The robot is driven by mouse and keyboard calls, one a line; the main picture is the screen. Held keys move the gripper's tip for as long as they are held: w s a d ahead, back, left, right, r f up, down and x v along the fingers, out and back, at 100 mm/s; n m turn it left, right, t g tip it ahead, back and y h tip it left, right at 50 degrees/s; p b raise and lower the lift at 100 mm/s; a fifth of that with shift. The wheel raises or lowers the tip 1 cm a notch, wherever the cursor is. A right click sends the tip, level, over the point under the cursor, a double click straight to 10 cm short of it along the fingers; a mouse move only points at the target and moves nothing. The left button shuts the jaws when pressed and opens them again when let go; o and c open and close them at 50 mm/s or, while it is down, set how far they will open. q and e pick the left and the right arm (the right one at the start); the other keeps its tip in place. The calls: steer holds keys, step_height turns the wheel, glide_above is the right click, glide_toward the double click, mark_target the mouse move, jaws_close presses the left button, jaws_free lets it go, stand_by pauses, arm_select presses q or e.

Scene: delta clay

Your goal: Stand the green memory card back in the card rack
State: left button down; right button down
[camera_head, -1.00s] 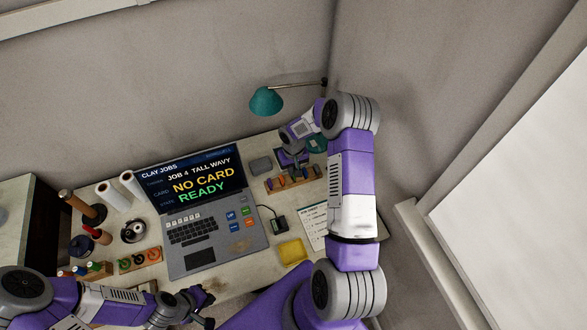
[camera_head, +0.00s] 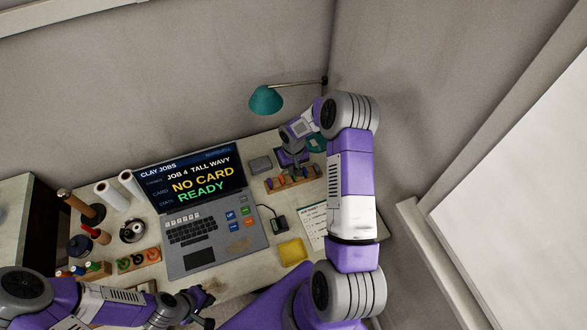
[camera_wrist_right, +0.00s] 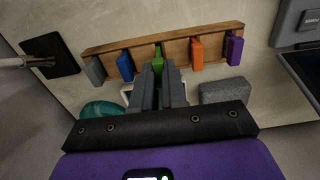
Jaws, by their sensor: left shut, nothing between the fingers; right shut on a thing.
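The wooden card rack (camera_head: 293,184) stands at the back right of the desk, and it also shows in the right wrist view (camera_wrist_right: 200,34). The green memory card (camera_wrist_right: 157,56) is between the fingertips of my right gripper (camera_wrist_right: 158,72), at the middle of the rack. My right gripper is shut on the card; its fingers hide the lower part, so I cannot tell if the card is fully seated. Grey (camera_wrist_right: 94,70), blue (camera_wrist_right: 125,65), orange (camera_wrist_right: 197,52) and purple (camera_wrist_right: 234,48) cards stand in the rack on both sides. My left gripper (camera_head: 208,300) is shut and empty near the desk's front edge.
The laptop (camera_head: 205,215) reads "NO CARD" and "READY". A card reader (camera_head: 278,224), a yellow pad (camera_head: 292,251) and a paper sheet (camera_head: 313,224) lie in front of the rack. A grey box (camera_head: 260,165) and a teal lamp (camera_head: 266,99) are close to the rack.

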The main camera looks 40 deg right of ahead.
arm_select(q)
steer(key=shift+f, duration=0.2)
arm_select(e)
steer(key=shift+f, duration=0.2)
arm_select(q)
steer(key=shift+f+b, duration=0.35)
steer(key=shift+b, duration=0.25)
arm_select(e)
steer(key=shift+f, duration=0.4)
arm_select(q)
steer(key=shift+f, duration=0.1)
arm_select(e)
steer(key=shift+f, duration=0.1)
arm_select(q)
steer(key=shift+s+a+f+b, duration=0.1)
steer(key=shift+f+b, duration=0.05)
steer(key=shift+b, duration=0.15)
arm_select(e)
steer(key=shift+s+f, duration=0.15)
steer(key=c, duration=1.1)
jaws_free()
steer(key=shift+o, duration=0.3)
steer(key=shift+o, duration=1.3)
